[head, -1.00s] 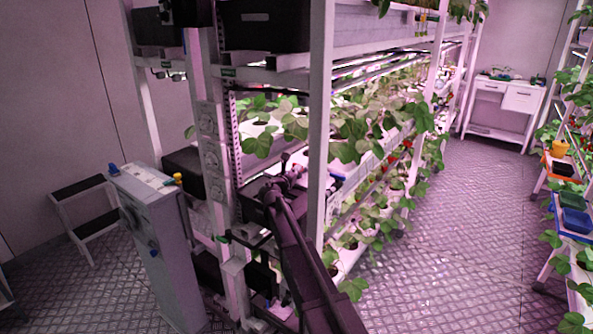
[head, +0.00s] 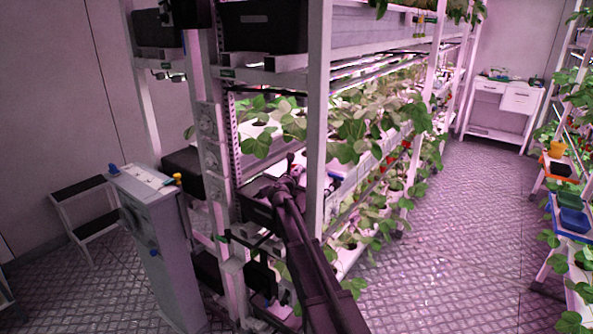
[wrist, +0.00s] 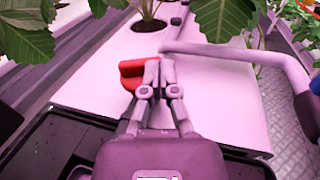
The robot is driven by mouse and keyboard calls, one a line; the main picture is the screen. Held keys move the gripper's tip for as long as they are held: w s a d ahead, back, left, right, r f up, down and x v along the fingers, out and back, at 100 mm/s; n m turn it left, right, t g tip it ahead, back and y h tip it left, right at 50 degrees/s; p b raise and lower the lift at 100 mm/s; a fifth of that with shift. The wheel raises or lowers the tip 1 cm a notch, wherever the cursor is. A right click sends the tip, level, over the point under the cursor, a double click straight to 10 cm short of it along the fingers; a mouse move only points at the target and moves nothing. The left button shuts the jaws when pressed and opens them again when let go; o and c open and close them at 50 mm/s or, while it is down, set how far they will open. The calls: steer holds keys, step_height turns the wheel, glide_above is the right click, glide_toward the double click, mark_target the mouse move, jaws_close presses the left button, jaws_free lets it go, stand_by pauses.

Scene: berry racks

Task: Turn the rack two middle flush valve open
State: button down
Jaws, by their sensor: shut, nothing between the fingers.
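In the wrist view, a red valve handle (wrist: 131,73) stands at the end of a white growing channel (wrist: 210,88), just left of my fingertips. My gripper (wrist: 158,66) is shut and empty, with its fingers pressed together beside the red handle. I cannot tell whether they touch it. The fingers hide part of the handle. In the head view, my gripper (head: 295,165) reaches into the middle level of the near rack, behind its front white post (head: 318,120). The valve is too small there to make out clearly.
A pale pipe (wrist: 215,51) crosses right of my fingers in the wrist view. A black tray (wrist: 70,140) lies below. Strawberry leaves (wrist: 225,17) hang close above. A grey cabinet (head: 165,240) and a step stool (head: 85,215) stand left; the right aisle floor is clear.

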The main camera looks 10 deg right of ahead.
steer(key=shift+w+d, duration=0.1)
steer(key=shift+d, duration=0.2)
steer(key=shift+w+d, duration=0.1)
steer(key=shift+d, duration=0.2)
steer(key=shift+w+d, duration=0.25)
steer(key=shift+d, duration=0.1)
steer(key=shift+s, duration=0.1)
stand_by(0.5)
steer(key=v, duration=1.2)
stand_by(0.3)
